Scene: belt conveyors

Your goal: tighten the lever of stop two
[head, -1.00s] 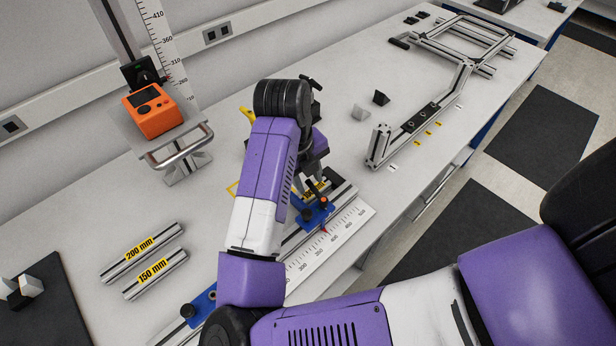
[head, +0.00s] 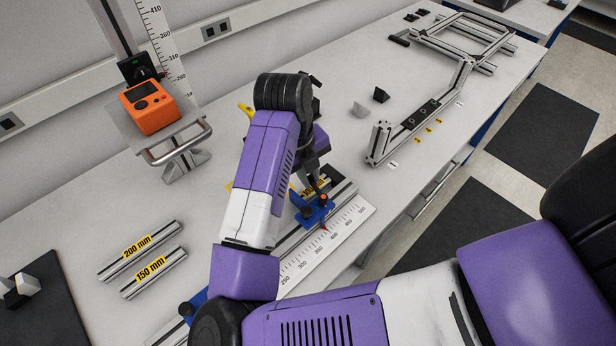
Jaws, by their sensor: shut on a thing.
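A blue stop (head: 328,207) with a black knob and a small orange-red part sits on the aluminium rail beside the white ruler scale. My gripper (head: 319,191) points down at this stop from above, with its fingertips at the stop's top. It is shut on the stop's lever, which the fingers mostly hide. A second blue piece (head: 196,300), likely another stop, shows at the near end of the rail, partly covered by my arm. I can read no number on either stop.
Two short profiles marked 200 mm (head: 130,255) and 150 mm (head: 150,278) lie at left. An orange device (head: 150,106) stands behind them. An aluminium frame (head: 440,95) and two small wedges lie at the back right.

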